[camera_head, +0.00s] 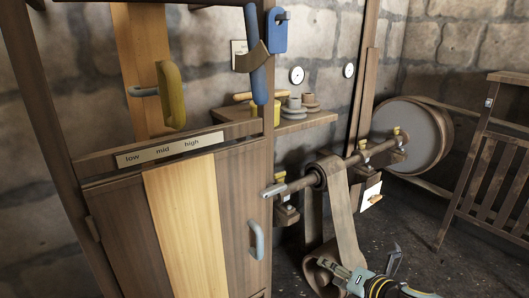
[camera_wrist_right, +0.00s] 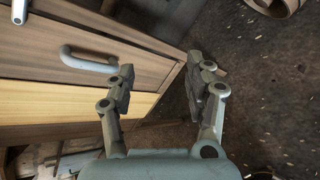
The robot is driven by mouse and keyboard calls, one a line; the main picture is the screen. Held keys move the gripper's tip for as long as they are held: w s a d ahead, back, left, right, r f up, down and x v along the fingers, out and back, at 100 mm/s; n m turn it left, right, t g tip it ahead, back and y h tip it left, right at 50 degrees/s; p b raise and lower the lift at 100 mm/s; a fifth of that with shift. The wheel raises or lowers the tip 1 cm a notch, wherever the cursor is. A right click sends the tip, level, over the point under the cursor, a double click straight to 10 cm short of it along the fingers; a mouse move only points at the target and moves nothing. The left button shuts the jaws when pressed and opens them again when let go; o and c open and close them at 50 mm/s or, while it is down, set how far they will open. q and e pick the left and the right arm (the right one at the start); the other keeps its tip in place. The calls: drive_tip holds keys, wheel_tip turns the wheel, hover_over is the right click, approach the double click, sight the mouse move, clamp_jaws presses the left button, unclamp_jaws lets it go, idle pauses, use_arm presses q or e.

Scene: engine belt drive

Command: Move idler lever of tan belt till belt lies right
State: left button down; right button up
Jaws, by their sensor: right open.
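A wide tan-brown belt (camera_head: 343,215) hangs over the horizontal shaft (camera_head: 290,187) and runs down to a round wooden part (camera_head: 322,272) near the floor. I cannot tell how it sits there. A yellow loop handle (camera_head: 172,95) on a grey rod stands above a low/mid/high label (camera_head: 168,149). A blue lever (camera_head: 252,45) stands right of it. I cannot tell which is the idler lever. My right gripper (camera_head: 364,268) is low at the belt's lower end in the head view. In the right wrist view it (camera_wrist_right: 165,85) is open and empty. My left gripper is out of view.
A wooden cabinet (camera_head: 110,220) with a light strip (camera_head: 188,235) and a grey handle (camera_head: 256,240) stands at left; the handle also shows in the wrist view (camera_wrist_right: 88,61). A shelf (camera_head: 300,122) holds small pots. A large drum (camera_head: 410,135) and slatted wooden frame (camera_head: 492,180) stand at right.

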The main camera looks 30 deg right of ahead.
drive_tip(key=w+a+r+n+t+y+p, duration=0.1)
drive_tip(key=w+r+n+t+p, duration=0.2)
drive_tip(key=r, duration=0.8)
drive_tip(key=w+a+r+n+t+y+p, duration=0.1)
drive_tip(key=w+a+r+n+y, duration=0.3)
drive_tip(key=r, duration=0.8)
drive_tip(key=n+t+y+p, duration=0.1)
drive_tip(key=n+p, duration=0.4)
drive_tip(key=n, duration=0.2)
approach(265, 84)
drive_tip(key=p+x, duration=0.6)
drive_tip(key=x, duration=0.4)
drive_tip(key=shift+w, duration=0.1)
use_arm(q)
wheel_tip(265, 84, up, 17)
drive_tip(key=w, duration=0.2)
use_arm(e)
drive_tip(key=shift+w+a+f, duration=0.1)
drive_tip(key=shift+w+a, duration=0.1)
drive_tip(key=shift+w, duration=0.45)
clamp_jaws()
